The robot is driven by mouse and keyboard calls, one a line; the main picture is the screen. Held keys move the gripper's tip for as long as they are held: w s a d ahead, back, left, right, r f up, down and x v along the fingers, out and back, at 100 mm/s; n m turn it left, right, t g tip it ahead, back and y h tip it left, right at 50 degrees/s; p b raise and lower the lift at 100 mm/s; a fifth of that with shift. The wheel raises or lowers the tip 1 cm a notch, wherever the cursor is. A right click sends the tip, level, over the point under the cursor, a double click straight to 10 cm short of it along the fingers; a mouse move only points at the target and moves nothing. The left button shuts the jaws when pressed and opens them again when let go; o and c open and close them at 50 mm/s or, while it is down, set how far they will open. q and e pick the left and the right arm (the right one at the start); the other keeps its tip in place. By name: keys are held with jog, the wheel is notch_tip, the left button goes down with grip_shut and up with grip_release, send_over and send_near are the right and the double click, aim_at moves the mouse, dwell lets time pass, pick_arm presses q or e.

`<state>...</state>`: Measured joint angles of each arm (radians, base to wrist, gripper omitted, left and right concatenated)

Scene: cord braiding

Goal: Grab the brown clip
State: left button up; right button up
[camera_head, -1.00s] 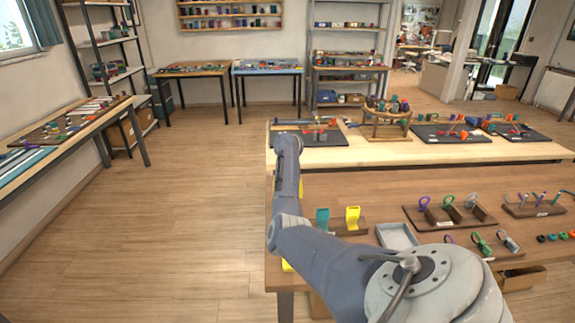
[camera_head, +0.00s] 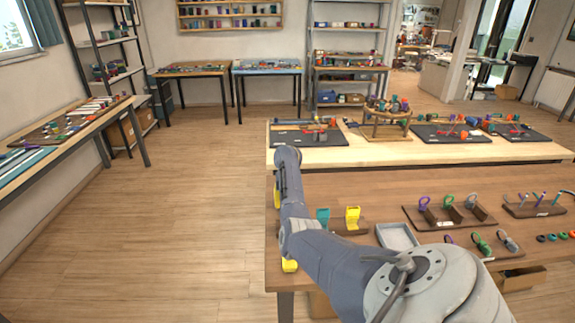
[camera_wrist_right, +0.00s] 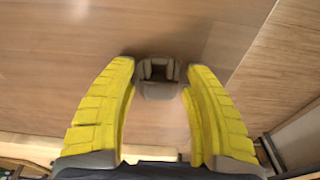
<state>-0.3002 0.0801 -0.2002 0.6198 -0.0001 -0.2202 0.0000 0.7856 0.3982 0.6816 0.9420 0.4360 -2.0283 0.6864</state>
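The brown clip (camera_wrist_right: 158,91) shows in the right wrist view, dark brown with a squarish opening, on the wooden tabletop. My right gripper (camera_wrist_right: 160,67) is open, with its two yellow fingers apart. The clip appears between and slightly beyond the fingertips, with a gap on each side, and the fingers are not touching it. In the head view my right arm hides the clip and most of this gripper; only a bit of yellow shows beside the arm's end. My left gripper is not in view.
A teal clip (camera_head: 322,216) and a yellow clip (camera_head: 352,217) stand on a wooden holder right of my arm. A grey tray (camera_head: 397,237) lies nearby. Brown racks (camera_head: 425,218) with coloured loops stand further right. The table's left edge is close to my arm.

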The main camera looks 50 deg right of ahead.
jog(key=c, duration=0.4)
jog(key=shift+c, duration=0.3)
jog(key=shift+r, duration=0.15)
